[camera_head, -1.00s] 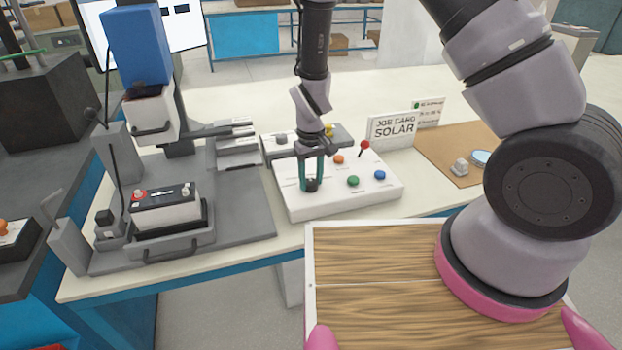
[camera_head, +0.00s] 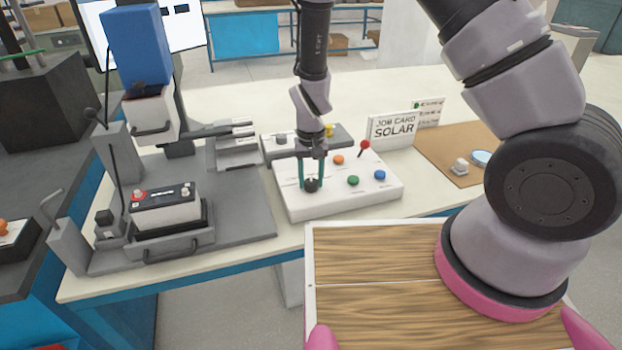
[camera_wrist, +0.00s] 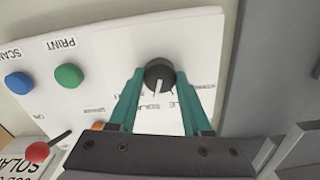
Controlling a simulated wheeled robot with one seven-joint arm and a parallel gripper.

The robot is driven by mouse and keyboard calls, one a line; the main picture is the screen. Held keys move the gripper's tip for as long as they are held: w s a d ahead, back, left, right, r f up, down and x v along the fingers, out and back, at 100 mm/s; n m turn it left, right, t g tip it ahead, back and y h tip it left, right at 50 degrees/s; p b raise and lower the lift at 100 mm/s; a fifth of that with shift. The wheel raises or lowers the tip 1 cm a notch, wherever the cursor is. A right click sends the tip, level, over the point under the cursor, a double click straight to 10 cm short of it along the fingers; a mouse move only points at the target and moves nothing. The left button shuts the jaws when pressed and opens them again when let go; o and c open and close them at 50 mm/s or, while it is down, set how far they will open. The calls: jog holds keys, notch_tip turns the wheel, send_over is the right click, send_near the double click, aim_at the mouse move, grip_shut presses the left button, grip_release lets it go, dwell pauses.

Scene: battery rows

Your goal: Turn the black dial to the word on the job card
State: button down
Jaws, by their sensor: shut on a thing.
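The black dial (camera_wrist: 158,75) sits on the white control panel (camera_head: 330,205), with a white pointer line on its face. Words are printed around it, partly hidden by my fingers and too small to read surely. My gripper (camera_head: 311,184) points down over the panel, its teal fingers on both sides of the dial. In the wrist view my gripper (camera_wrist: 157,80) is shut on the dial. The dial also shows in the head view (camera_head: 311,186). The job card (camera_head: 394,129) stands behind the panel and reads "JOB CARD SOLAR".
The panel also has a green button (camera_head: 353,181), a blue button (camera_head: 380,174), an orange button (camera_head: 338,159) and a red-knobbed lever (camera_head: 364,146). A battery (camera_head: 163,206) sits in a grey fixture at left. A cork board (camera_head: 440,150) lies at right.

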aim_at(311, 181)
jog(key=shift+c, duration=1.7)
grip_release()
notch_tip(311, 181, up, 11)
